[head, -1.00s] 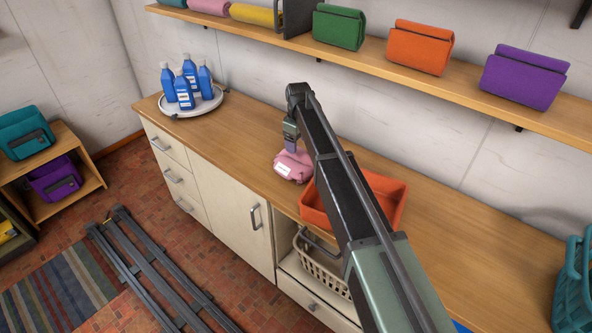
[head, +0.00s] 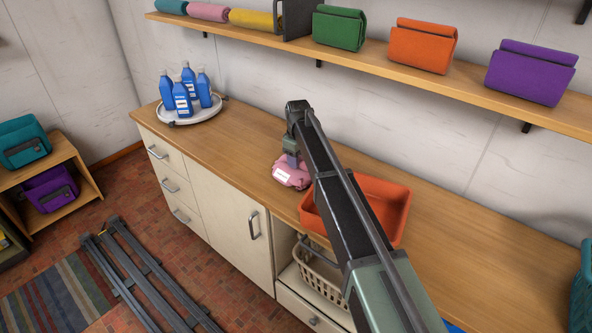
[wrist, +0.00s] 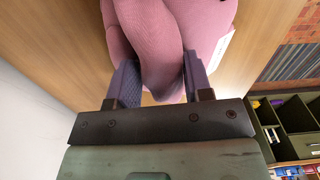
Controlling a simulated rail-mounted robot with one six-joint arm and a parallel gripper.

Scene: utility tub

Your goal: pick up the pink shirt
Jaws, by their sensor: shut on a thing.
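The pink shirt (head: 290,172) is a folded bundle with a white label on the wooden counter, just left of the orange tub. My gripper (head: 292,158) is above it with its fingers at the top of the bundle. In the wrist view the fingers of my gripper (wrist: 158,88) are shut on a fold of the pink shirt (wrist: 160,40), one finger on each side. I cannot tell whether the shirt's underside touches the counter. My arm hides part of the shirt's right side in the head view.
The orange tub (head: 385,190) stands right of the shirt, partly behind my arm. A round white tray (head: 180,117) with several blue bottles is at the counter's left end. A wall shelf (head: 385,58) with folded bundles runs above. The counter between tray and shirt is clear.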

